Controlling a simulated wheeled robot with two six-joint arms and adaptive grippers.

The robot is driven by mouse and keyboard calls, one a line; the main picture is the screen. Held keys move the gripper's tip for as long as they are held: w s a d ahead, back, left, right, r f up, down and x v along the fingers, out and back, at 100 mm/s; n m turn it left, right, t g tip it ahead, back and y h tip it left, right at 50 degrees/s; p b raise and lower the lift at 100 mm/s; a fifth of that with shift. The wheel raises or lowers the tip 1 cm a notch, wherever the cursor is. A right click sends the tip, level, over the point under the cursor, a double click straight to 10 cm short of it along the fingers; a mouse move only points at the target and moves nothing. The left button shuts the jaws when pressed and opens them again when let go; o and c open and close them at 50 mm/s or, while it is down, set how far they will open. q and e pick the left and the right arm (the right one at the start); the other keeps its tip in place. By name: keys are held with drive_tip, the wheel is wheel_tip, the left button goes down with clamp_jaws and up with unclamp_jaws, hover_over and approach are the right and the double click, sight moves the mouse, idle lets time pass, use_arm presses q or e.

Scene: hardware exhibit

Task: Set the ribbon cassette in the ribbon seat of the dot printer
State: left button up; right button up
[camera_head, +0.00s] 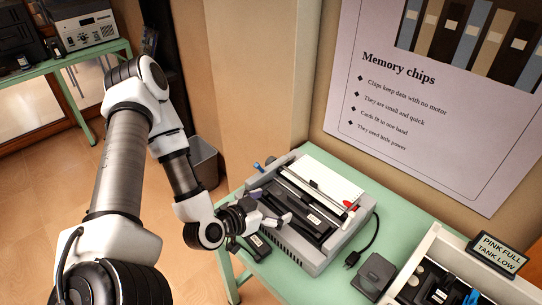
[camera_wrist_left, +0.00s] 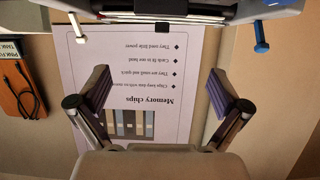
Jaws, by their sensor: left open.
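The grey dot printer (camera_head: 296,243) stands on the green table, with white paper at its back. A long dark piece with a white label (camera_head: 314,219) lies in its open top. It looks like a ribbon cassette in the ribbon seat, but I cannot tell how fully it sits. Another dark labelled block (camera_head: 257,244) lies on the table left of the printer, partly behind my gripper. My left gripper (camera_head: 268,207) is open at the printer's left front side. Its spread, empty fingers show in the left wrist view (camera_wrist_left: 158,92), with the printer's edge (camera_wrist_left: 180,8) above. My right gripper is not in view.
A pale open box (camera_head: 414,262) with dark parts stands at the right, by a sign (camera_head: 497,253). A dark grey block (camera_head: 374,273) and a black cable (camera_head: 362,246) lie right of the printer. A wall with a poster (camera_head: 420,110) rises behind the table.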

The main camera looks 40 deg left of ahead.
use_arm(q)
drive_tip(key=s+d+f+g, duration=0.1)
drive_tip(key=f, duration=0.1)
drive_tip(key=s+d+f+g, duration=0.1)
drive_tip(key=d+f+g, duration=0.1)
drive_tip(key=s+d+f+g+h, duration=0.1)
drive_tip(key=f, duration=0.1)
drive_tip(key=shift+s+d+f+m+g, duration=0.2)
drive_tip(key=shift+d+f+m+g, duration=0.1)
drive_tip(key=shift+d+f, duration=0.1)
drive_tip(key=s+f+g, duration=0.1)
drive_tip(key=s+d+f+g, duration=0.1)
drive_tip(key=s+d+f, duration=0.1)
drive_tip(key=f, duration=0.1)
drive_tip(key=shift+s+g, duration=0.2)
drive_tip(key=shift+g, duration=0.2)
drive_tip(key=s+f+g, duration=0.1)
drive_tip(key=s+d+f, duration=0.1)
drive_tip(key=s+f+g, duration=0.1)
drive_tip(key=shift+s+d+f+g+y, duration=0.1)
drive_tip(key=shift+s+d+g+y, duration=0.2)
drive_tip(key=shift+s, duration=0.1)
drive_tip(key=s+d+f+n+g+y+b, duration=0.1)
drive_tip(key=s+f+g+b, duration=0.2)
drive_tip(key=s+f, duration=0.4)
drive_tip(key=shift+f+n+g+y+b, duration=0.2)
drive_tip(key=shift+n+g+y+b, duration=0.15)
drive_tip(key=shift+b, duration=0.5)
